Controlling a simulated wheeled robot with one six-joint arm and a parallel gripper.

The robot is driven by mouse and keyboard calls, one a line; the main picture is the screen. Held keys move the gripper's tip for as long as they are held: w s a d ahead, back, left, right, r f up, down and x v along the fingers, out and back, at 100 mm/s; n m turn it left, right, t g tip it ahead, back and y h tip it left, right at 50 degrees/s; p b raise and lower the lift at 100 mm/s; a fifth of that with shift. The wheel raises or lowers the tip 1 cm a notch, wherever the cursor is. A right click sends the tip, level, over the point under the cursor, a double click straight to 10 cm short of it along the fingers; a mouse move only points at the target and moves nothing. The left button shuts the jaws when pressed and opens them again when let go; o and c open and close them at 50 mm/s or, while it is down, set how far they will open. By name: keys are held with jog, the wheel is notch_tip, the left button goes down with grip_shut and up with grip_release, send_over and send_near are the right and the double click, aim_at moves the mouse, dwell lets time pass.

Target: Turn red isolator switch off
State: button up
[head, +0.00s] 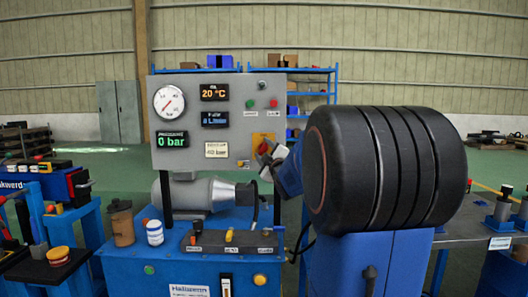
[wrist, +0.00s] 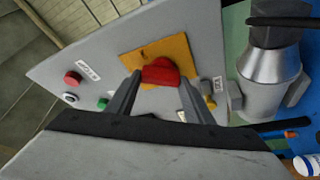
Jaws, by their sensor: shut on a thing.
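The red isolator switch (wrist: 161,72) sits on a yellow plate (wrist: 158,47) on the grey control panel (head: 199,124). My gripper (wrist: 160,80) has one finger on each side of the red knob and is shut on it. In the wrist view the knob lies crosswise between the fingertips. In the head view my gripper (head: 268,158) reaches the lower right of the panel, and my arm hides part of the switch. The yellow plate also shows there (head: 264,138). The knob's exact setting cannot be read.
A red button (head: 273,103) and a green button (head: 250,103) sit above the switch. A pressure gauge (head: 169,101) and lit displays are at the left. Below stand a blue bench (head: 213,269) with levers and a grey motor (head: 207,193).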

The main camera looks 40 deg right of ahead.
jog(key=n, duration=0.3)
jog(key=n+g+y, duration=0.1)
jog(key=n, duration=0.2)
jog(key=shift+g+y, duration=0.3)
jog(key=shift+n, duration=0.3)
jog(key=o, duration=1)
jog(key=shift+a, duration=0.1)
jog(key=shift+o, duration=0.2)
jog(key=v, duration=1.7)
jog(key=shift+s, duration=0.15)
jog(key=shift+a+r, duration=0.1)
